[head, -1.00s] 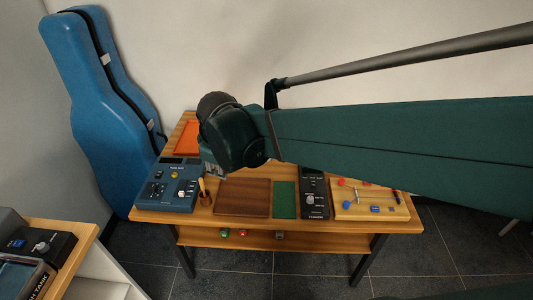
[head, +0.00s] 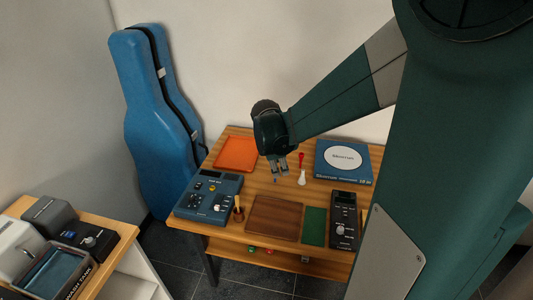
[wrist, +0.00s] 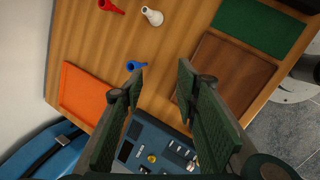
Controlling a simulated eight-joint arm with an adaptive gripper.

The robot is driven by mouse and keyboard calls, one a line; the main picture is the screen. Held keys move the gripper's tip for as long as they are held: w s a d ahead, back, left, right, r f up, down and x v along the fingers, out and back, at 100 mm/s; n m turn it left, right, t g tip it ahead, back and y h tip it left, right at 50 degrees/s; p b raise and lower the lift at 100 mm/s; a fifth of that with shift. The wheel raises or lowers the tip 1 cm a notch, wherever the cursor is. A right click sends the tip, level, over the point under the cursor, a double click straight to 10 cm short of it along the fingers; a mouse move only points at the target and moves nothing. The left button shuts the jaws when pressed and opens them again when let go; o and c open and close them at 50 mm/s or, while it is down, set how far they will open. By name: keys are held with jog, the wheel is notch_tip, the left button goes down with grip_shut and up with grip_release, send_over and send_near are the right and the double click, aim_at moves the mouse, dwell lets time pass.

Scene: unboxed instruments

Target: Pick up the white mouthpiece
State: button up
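The white mouthpiece (head: 302,178) stands on the wooden table just right of my gripper in the head view. In the wrist view the white mouthpiece (wrist: 152,16) is near the top edge, beyond the fingertips. My gripper (head: 279,170) is above the table, pointing down, with its fingers apart. The wrist view shows the open gripper (wrist: 160,78) with nothing between its fingers. A red mouthpiece-like piece (wrist: 110,6) is beside the white one, and a blue one (wrist: 135,66) is by the left fingertip.
An orange tray (head: 236,154) is at the back left, and a blue box with a white disc (head: 342,158) at the back right. A blue device (head: 208,195), brown board (head: 274,217), green mat (head: 314,226) and black device (head: 344,221) line the front. My arm hides the table's right side.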

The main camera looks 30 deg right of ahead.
aim_at(302, 173)
jog(key=w+d+f+n+g+p, duration=0.2)
jog(key=d+f, duration=0.5)
jog(key=d, duration=0.4)
jog(key=n+p, duration=0.1)
jog(key=n, duration=0.1)
jog(key=shift+d+f+n+h+p, duration=0.2)
jog(key=shift+d+n+h+p, duration=0.1)
jog(key=shift+d+n, duration=0.1)
jog(key=shift+w, duration=0.1)
jog(key=shift+x, duration=1.3)
jog(key=shift+b+x, duration=0.65)
jog(key=shift+x, duration=2)
jog(key=shift+c, duration=0.5)
jog(key=shift+s, duration=0.25)
jog(key=c, duration=0.7)
